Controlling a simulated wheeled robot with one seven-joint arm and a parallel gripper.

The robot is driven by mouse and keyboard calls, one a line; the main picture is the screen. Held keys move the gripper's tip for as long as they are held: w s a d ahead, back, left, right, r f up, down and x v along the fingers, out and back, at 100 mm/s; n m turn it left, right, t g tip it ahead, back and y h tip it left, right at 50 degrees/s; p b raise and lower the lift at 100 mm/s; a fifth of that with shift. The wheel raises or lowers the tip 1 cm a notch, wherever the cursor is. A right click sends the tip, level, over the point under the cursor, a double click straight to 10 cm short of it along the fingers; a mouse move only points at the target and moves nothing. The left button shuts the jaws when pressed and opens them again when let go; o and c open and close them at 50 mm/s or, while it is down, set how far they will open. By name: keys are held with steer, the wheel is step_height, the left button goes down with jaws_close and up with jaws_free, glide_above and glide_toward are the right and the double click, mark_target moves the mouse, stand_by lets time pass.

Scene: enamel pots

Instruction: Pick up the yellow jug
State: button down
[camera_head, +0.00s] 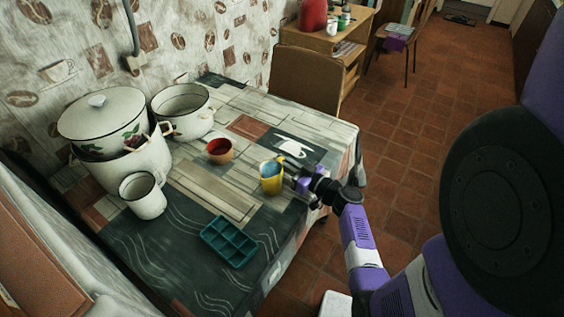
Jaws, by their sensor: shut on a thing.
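The yellow jug (271,181) stands upright near the right edge of the table, with a light blue inside showing at its open top. My gripper (291,176) reaches in from the right and is shut on the jug at its right side, where the handle is. The fingertips are small and partly hidden against the jug, so the exact grip is hard to make out. I cannot tell whether the jug's base touches the table.
A red-brown cup (220,157) stands just left of the jug. A teal divided tray (229,248) lies in front. A white mug (143,201), a large lidded pot (104,124) and an open white pot (182,103) stand at the left. A chair (307,78) is behind the table (212,187).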

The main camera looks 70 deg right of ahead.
step_height(320, 180, up, 20)
steer(key=p, duration=0.9)
steer(key=shift+f+p, duration=0.25)
steer(key=shift+p, duration=0.15)
stand_by(0.4)
